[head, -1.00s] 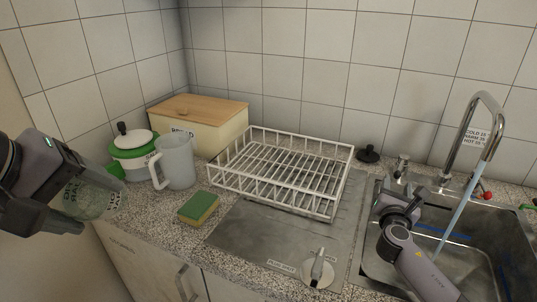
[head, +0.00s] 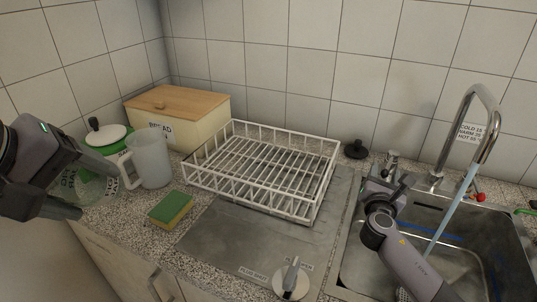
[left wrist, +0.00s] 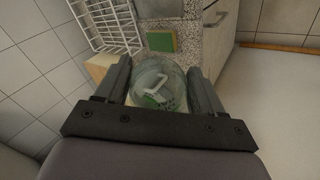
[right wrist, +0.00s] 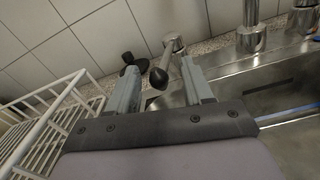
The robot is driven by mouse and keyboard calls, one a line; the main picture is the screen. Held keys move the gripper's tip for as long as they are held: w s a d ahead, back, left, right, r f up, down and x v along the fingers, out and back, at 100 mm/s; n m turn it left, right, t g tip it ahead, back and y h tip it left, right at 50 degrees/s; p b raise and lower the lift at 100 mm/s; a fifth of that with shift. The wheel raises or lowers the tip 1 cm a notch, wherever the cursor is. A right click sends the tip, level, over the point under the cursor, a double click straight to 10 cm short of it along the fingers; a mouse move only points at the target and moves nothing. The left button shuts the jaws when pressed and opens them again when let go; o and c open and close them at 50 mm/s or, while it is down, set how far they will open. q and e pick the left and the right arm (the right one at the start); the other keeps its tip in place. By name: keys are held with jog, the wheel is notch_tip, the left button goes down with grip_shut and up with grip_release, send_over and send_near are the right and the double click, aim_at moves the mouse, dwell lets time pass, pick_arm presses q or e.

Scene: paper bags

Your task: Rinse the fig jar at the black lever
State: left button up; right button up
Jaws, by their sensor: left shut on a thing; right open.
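My left gripper (head: 72,185) is shut on a clear glass jar (head: 88,190), taken to be the fig jar; its label is hard to read. In the left wrist view the jar (left wrist: 160,84) sits between the fingers, off the counter's left end. My right gripper (head: 392,190) is open by the sink's back left corner. In the right wrist view the black lever (right wrist: 159,78), a chrome stem with a dark knob, shows between its fingers; contact cannot be told. Water (head: 448,215) runs from the chrome tap (head: 489,103) into the sink (head: 480,245).
A white dish rack (head: 318,185) stands on the drainboard between my grippers. A jug (head: 152,160), sponge (head: 171,208), green-and-white pot (head: 105,137) and bread box (head: 190,115) are at the left. A red-ended lever (head: 480,197) is right of the tap.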

pick_arm(q)
jog(key=shift+w+d, duration=0.3)
jog(key=shift+w, duration=0.05)
pick_arm(e)
jog(key=shift+w+d, duration=0.1)
jog(key=shift+w, duration=0.15)
